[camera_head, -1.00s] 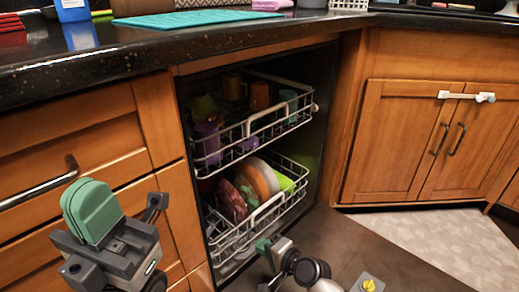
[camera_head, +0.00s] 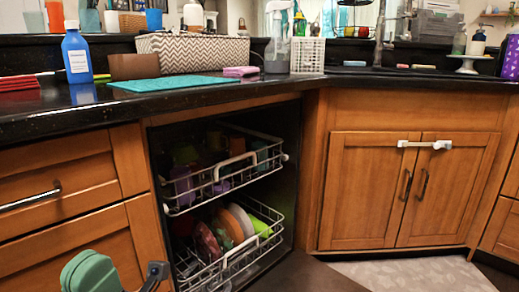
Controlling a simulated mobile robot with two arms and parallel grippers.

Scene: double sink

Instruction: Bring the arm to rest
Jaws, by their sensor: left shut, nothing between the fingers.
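My left gripper (camera_head: 90,273) shows at the bottom left of the head view, in front of the lower wooden drawer. Its green fingertips are together and hold nothing. The rest of it is cut off by the picture's lower edge. My right gripper is out of view.
The dishwasher's upper rack (camera_head: 222,176) holds cups, and its lower rack (camera_head: 240,250) holds plates. The dark counter (camera_head: 75,112) carries a blue bottle (camera_head: 76,55), a teal mat (camera_head: 190,81) and a spray bottle (camera_head: 277,45).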

